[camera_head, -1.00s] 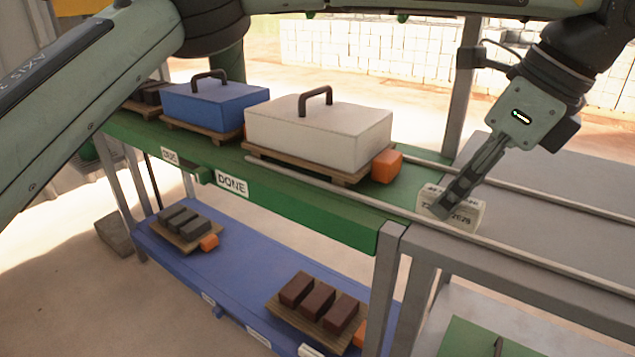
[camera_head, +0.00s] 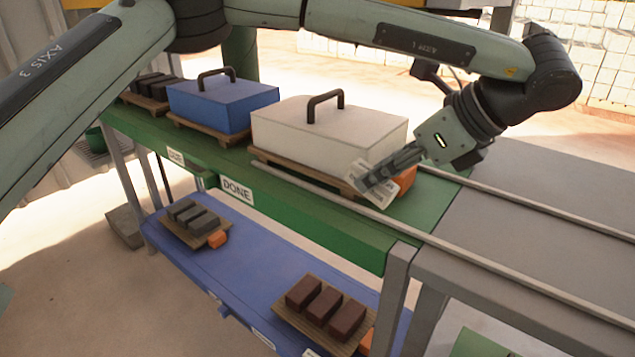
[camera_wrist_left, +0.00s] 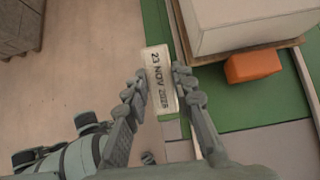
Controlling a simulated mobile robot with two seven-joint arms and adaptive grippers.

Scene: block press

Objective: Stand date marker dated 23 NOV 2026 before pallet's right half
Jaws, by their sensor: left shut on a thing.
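The date marker (camera_wrist_left: 158,85), a pale block reading 23 NOV and a year that seems to be 2026, is between the fingers of my left gripper (camera_wrist_left: 160,80) in the left wrist view. In the head view my left gripper (camera_head: 366,183) is shut on it, tilted, in front of the right end of the wooden pallet (camera_head: 300,174) under the white cover (camera_head: 325,135). The fingers hide part of the marker. I cannot tell whether it touches the green table (camera_head: 290,205). My right gripper is not in view.
An orange block (camera_wrist_left: 252,66) sits at the pallet's right end. A rail runs along the green table's front edge. A blue cover (camera_head: 222,105) stands left of the white one. Below, a blue shelf (camera_head: 250,250) holds pallets of bricks. A grey conveyor (camera_head: 530,200) lies right.

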